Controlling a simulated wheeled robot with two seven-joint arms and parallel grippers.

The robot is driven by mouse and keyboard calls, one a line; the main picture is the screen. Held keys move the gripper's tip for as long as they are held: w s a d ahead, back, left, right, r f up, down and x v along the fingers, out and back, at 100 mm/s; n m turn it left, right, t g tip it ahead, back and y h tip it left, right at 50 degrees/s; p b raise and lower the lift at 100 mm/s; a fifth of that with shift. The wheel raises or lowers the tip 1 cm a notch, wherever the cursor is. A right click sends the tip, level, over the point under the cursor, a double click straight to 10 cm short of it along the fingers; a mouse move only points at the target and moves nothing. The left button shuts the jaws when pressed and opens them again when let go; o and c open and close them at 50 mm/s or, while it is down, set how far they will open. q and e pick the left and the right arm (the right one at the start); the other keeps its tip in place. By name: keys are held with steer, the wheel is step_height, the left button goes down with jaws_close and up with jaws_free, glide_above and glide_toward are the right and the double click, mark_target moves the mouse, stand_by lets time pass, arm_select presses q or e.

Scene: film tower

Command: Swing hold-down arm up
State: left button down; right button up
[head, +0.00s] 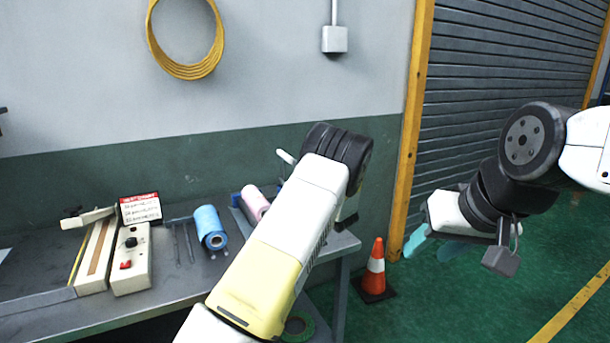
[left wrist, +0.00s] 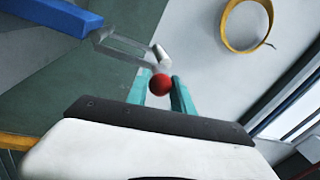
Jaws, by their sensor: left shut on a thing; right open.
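In the left wrist view, the teal fingers of my left gripper (left wrist: 160,93) are shut on a red ball knob (left wrist: 160,84). Just beyond the knob is a pale cylinder end (left wrist: 161,56) on a grey metal arm (left wrist: 125,44), which looks like the hold-down arm. How the knob joins it is not clear. In the head view my left forearm hides the left gripper and the knob. A short pale rod (head: 286,157) shows past the forearm. My right gripper (head: 436,247) is open and empty, over the floor right of the bench.
The bench (head: 180,285) carries a sealer (head: 96,255), a control box (head: 132,260), a red-and-white sign (head: 140,208), a blue roll (head: 210,227) and a pink roll (head: 254,203). An orange cone (head: 375,268) stands on the floor beside the bench. A yellow hose coil (head: 151,45) hangs on the wall.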

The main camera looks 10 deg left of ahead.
arm_select(q)
steer(key=shift+w+d+f+m, duration=0.15)
steer(key=shift+w+d+m, duration=0.25)
steer(key=shift+d+m, duration=0.45)
steer(key=shift+a+m, duration=0.1)
steer(key=shift+m, duration=0.15)
steer(key=c, duration=1.1)
jaws_free()
steer(key=v, duration=0.7)
steer(key=shift+s, duration=0.4)
steer(key=shift+f, duration=0.1)
